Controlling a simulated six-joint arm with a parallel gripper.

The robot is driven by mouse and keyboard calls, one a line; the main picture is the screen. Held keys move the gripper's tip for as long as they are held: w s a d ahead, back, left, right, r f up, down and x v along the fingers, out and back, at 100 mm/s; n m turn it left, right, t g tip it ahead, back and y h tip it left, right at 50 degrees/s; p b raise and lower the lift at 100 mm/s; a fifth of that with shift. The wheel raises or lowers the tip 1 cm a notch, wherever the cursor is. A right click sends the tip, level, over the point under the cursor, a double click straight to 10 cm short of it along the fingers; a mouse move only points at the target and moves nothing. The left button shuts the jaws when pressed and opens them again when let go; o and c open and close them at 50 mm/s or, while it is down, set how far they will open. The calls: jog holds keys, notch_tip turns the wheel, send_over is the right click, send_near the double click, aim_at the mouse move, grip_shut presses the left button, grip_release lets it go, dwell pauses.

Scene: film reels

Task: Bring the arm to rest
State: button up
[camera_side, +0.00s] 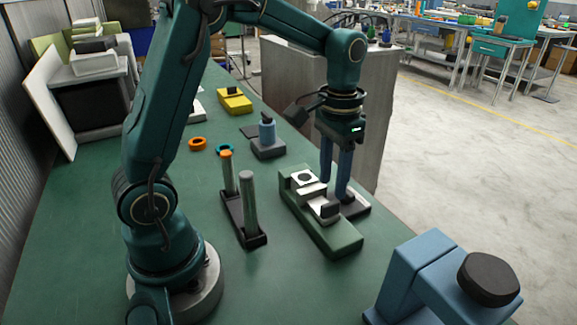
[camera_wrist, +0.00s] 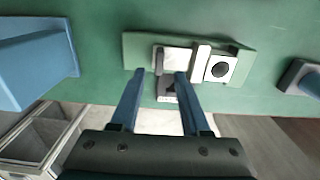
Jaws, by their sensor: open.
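My gripper (camera_side: 336,188) hangs over the green-based fixture (camera_side: 318,232), with its two blue fingers pointing down. In the wrist view my gripper (camera_wrist: 160,73) has its fingers apart, with nothing held between them. The fixture also shows in the wrist view (camera_wrist: 134,50). It carries light metal blocks and a plate with a dark round hole (camera_side: 304,178). A dark small block (camera_wrist: 167,90) lies between and beyond the fingertips at the fixture's edge. Whether the fingertips touch anything cannot be told.
A dark stand with two upright posts (camera_side: 248,205) is left of the fixture. A blue cylinder on a grey base (camera_side: 267,132) stands farther back. A blue block with a black knob (camera_side: 420,275) is front right.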

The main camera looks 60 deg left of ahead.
jog(key=s+d+r+t, duration=0.35)
jog(key=s+r, duration=0.25)
jog(key=r, duration=0.2)
jog(key=s+f+t, duration=0.2)
jog(key=s+f, duration=0.1)
jog(key=s, duration=0.4)
jog(key=shift+d, duration=0.2)
jog(key=shift+o, duration=0.2)
jog(key=shift+s, duration=0.1)
dwell(0.8)
